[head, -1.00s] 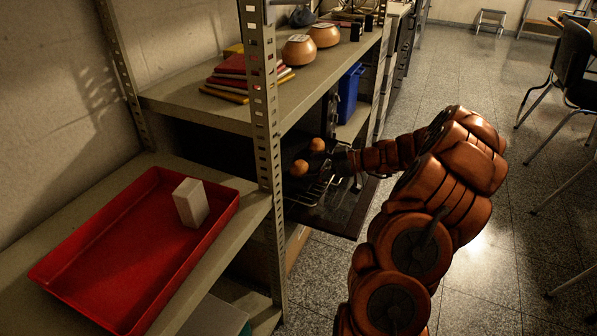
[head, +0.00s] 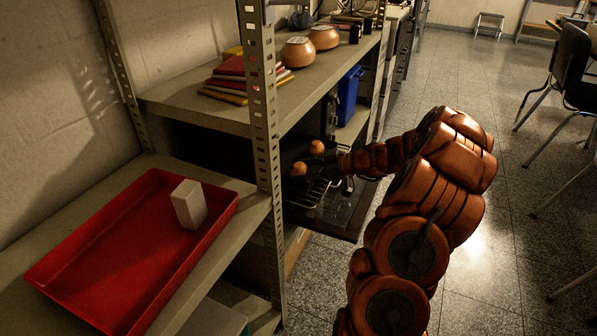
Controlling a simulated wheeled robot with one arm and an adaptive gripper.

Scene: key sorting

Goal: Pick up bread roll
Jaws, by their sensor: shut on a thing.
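Two small round brown bread rolls are by a wire rack in the dark open oven-like unit under the shelf. The nearer bread roll (head: 298,169) is lower left, and the other roll (head: 317,148) is a little behind it to the right. My gripper (head: 309,168) reaches in from the right, small and dark against the unit. It is shut on the nearer bread roll, at that roll's right side. The fingertips are hard to make out. The wire rack (head: 309,194) shows just below.
A metal shelf post (head: 264,120) stands just left of the rolls, with a shelf (head: 215,108) above them. A red tray (head: 90,240) with a white block (head: 189,204) is on the left shelf. A blue bin (head: 349,93) stands behind. The floor right of my arm is open.

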